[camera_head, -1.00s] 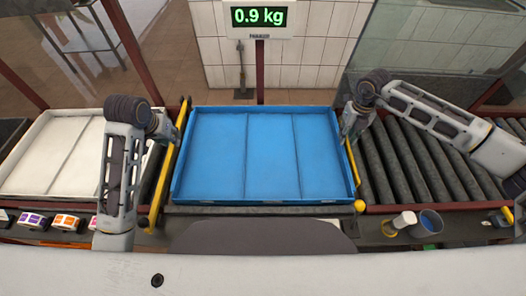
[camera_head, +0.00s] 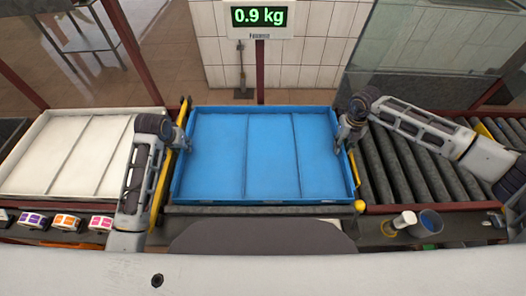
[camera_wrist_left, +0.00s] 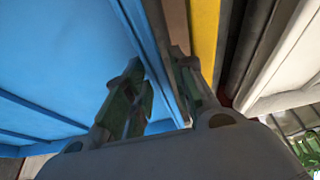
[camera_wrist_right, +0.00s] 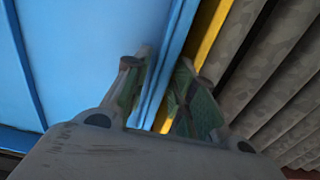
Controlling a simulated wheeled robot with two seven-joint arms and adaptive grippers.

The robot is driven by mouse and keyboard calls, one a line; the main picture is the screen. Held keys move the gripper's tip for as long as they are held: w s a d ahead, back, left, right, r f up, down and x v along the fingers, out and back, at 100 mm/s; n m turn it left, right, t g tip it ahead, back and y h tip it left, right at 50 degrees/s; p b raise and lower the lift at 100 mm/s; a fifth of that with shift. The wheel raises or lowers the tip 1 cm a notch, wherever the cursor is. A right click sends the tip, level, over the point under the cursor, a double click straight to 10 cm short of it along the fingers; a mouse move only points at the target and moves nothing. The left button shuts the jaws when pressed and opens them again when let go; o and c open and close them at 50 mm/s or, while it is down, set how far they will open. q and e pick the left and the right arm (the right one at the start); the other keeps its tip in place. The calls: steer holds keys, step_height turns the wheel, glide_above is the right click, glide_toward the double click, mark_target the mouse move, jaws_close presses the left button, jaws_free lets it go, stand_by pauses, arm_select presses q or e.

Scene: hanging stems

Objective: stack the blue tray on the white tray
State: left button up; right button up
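The blue tray (camera_head: 268,155) lies flat and empty between two yellow rails in the middle of the head view. The white tray (camera_head: 60,155) lies flat and empty to its left, partly hidden by my left arm. My left gripper (camera_head: 184,140) is at the blue tray's left wall; in the left wrist view its open fingers (camera_wrist_left: 160,85) stand on either side of that wall. My right gripper (camera_head: 345,138) is at the right wall; in the right wrist view its open fingers (camera_wrist_right: 163,85) straddle the wall, with a gap showing.
A display (camera_head: 259,17) reading 0.9 kg stands behind the blue tray. Rollers (camera_head: 420,160) run to the right. A blue cup (camera_head: 430,222), a white cup (camera_head: 404,221) and several small labelled boxes (camera_head: 67,221) sit along the front edge.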

arm_select(q)
steer(key=shift+w+f, duration=0.15)
steer(key=shift+f, duration=0.3)
arm_select(e)
steer(key=shift+f, duration=0.25)
arm_select(q)
jaws_close()
arm_select(e)
jaws_close()
